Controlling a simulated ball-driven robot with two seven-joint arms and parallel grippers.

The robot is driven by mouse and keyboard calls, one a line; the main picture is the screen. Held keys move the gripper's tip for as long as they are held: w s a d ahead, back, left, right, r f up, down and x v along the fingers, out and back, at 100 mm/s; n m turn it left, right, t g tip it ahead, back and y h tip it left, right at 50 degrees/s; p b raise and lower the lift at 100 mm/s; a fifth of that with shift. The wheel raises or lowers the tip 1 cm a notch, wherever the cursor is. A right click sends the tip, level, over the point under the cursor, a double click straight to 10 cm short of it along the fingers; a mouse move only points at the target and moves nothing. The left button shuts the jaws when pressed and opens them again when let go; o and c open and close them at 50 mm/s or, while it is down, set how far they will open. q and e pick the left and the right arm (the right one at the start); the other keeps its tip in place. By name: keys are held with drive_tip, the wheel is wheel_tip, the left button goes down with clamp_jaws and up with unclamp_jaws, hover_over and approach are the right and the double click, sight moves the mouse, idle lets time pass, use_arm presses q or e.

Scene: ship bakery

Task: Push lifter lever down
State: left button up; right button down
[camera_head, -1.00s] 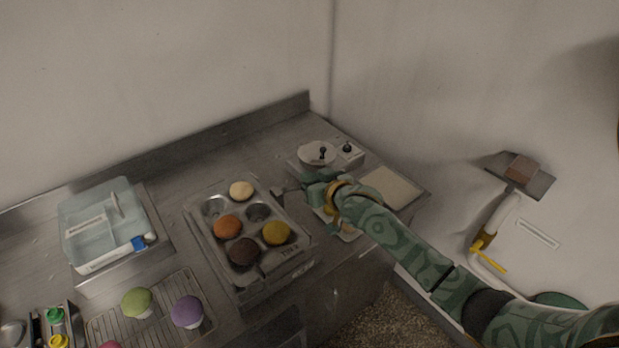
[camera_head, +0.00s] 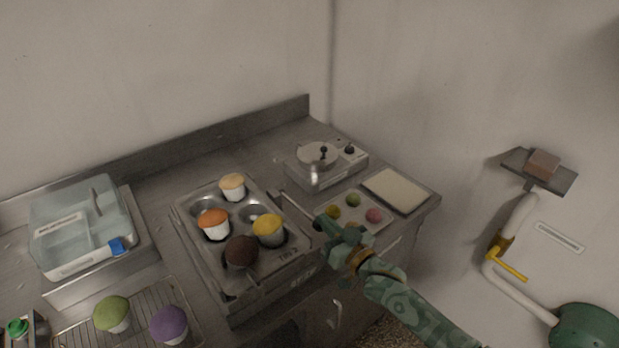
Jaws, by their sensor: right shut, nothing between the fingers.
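The lifter lever (camera_head: 299,207) is a thin metal bar beside the right side of the muffin tin. It slopes down to the right, and its far end is close to my right gripper. My right gripper (camera_head: 328,229) is shut with nothing between its fingers, at the lever's lower end; I cannot tell whether they touch. The muffin tin (camera_head: 207,268) holds cupcakes that stand raised, with white wrappers showing: cream (camera_head: 232,184), orange (camera_head: 214,222) and yellow (camera_head: 269,228). A dark brown one (camera_head: 241,252) is at the front. My left gripper is not in view.
A metal device with a round lid (camera_head: 318,155) stands behind the lever. A tray with small coloured pieces (camera_head: 366,228) and a pale board (camera_head: 396,190) lie right. A clear bin (camera_head: 80,229) and a rack with cupcakes (camera_head: 146,298) are left.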

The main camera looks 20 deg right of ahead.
drive_tip(key=shift+s+f+b, duration=0.15)
drive_tip(key=shift+s+f, duration=0.05)
drive_tip(key=shift+f, duration=0.45)
drive_tip(key=shift+s+f+b, duration=0.15)
drive_tip(key=shift+f, duration=0.5)
drive_tip(key=shift+a, duration=0.1)
wheel_tip(320, 180, up, 5)
drive_tip(key=p, duration=0.4)
drive_tip(key=s+d+f, duration=0.3)
drive_tip(key=s, duration=0.5)
drive_tip(key=shift+s+d+f, duration=0.15)
drive_tip(key=shift+d, duration=0.15)
